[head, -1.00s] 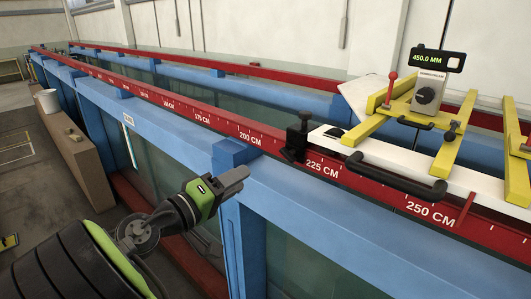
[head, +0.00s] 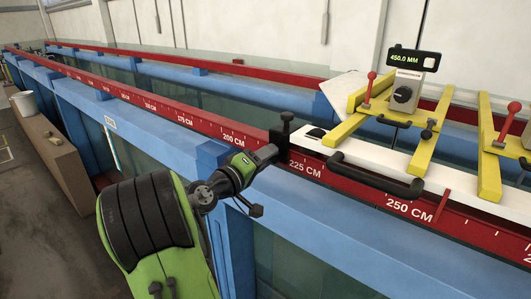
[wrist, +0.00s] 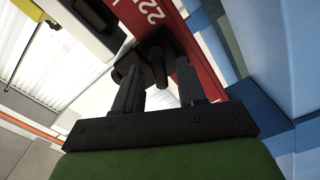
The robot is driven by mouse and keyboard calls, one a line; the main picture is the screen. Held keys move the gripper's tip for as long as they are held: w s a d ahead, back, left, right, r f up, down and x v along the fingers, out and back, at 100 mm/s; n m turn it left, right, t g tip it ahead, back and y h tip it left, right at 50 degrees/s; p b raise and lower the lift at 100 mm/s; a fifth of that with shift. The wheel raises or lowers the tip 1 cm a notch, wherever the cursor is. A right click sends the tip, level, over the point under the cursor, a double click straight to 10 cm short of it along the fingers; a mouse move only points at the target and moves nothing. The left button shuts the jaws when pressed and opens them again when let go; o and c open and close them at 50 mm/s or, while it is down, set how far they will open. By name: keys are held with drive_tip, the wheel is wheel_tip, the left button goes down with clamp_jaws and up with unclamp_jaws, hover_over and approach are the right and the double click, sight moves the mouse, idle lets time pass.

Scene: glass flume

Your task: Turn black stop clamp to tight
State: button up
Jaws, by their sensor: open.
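The black stop clamp (head: 285,128) sits on the red scale rail (head: 190,127), just left of the 225 CM mark, with its knob upright on top. In the wrist view the clamp (wrist: 153,55) lies just beyond my fingertips, with a dark rod-like part pointing toward the gap between them. My gripper (head: 270,152) is at the clamp's near side in the head view. In the wrist view my gripper (wrist: 158,80) has its two fingers apart with nothing held between them. I cannot tell whether a finger touches the clamp.
A white carriage board (head: 345,150) with a black handle (head: 375,175) stands right of the clamp. It bears yellow frames (head: 355,120) and a gauge reading 450.0 MM (head: 405,85). The blue flume beam (head: 330,205) runs below the rail. The rail left of the clamp is clear.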

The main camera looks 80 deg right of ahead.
drive_tip(key=shift+s, duration=0.1)
drive_tip(key=shift+d, duration=0.1)
clamp_jaws()
drive_tip(key=shift+f+b, duration=0.1)
drive_tip(key=shift+b, duration=0.3)
drive_tip(key=shift+s+m+b, duration=0.15)
drive_tip(key=shift+m+b, duration=7.05)
drive_tip(key=shift+b, duration=1.65)
